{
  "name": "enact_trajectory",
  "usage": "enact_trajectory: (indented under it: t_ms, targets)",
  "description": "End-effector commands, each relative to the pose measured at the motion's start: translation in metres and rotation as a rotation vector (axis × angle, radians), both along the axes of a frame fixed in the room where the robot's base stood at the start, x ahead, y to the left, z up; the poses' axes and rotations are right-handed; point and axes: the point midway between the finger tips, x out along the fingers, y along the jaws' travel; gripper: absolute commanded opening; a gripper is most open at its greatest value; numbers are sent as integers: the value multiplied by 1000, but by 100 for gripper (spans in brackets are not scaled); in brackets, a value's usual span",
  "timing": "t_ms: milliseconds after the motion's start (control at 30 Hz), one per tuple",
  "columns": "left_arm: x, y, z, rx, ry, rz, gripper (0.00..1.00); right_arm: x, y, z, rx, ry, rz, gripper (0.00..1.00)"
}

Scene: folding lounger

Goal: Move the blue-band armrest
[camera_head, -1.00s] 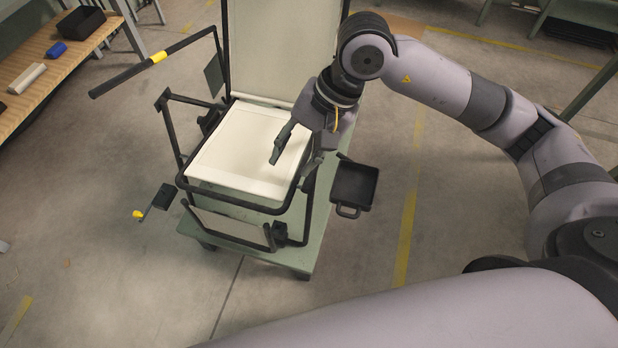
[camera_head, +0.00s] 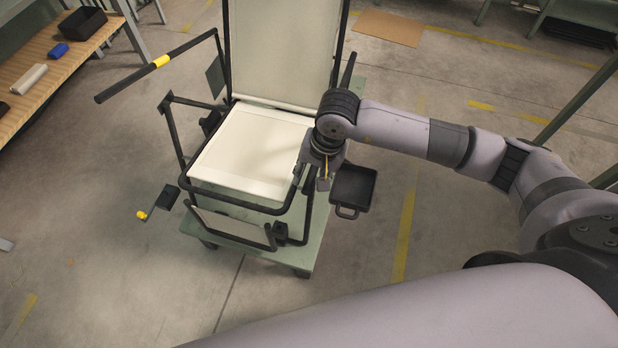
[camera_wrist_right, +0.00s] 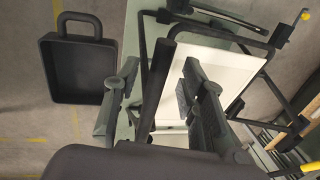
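The blue band is not visible in any view. A dark armrest bar (camera_head: 348,68) rises behind my right wrist on the right of the folding lounger (camera_head: 252,150); I cannot tell its band colour. In the right wrist view a dark bar (camera_wrist_right: 158,90) passes between the two fingers of my right gripper (camera_wrist_right: 160,80), with gaps at both sides, so the gripper is open around it. In the head view my right gripper (camera_head: 323,175) points down at the seat's right edge, partly hidden by its wrist. The yellow-band armrest (camera_head: 160,62) sticks out on the left. My left gripper is out of view.
A black tray with a handle (camera_head: 353,188) is beside the lounger's right side and shows in the wrist view (camera_wrist_right: 78,68). A yellow-tipped crank (camera_head: 158,204) sticks out left. A wooden bench (camera_head: 55,75) stands at upper left.

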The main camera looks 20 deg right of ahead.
Motion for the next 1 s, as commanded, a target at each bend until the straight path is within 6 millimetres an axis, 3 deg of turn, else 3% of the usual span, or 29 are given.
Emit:
enact_trajectory:
  t_ms: [233,600,1000]
  targets:
    - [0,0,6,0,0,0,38,3,5,-29,1,1,-1,38]
    - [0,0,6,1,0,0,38,4,6,-34,1,0,-1,37]
    - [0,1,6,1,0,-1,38,4,5,-34,0,0,-1,11]
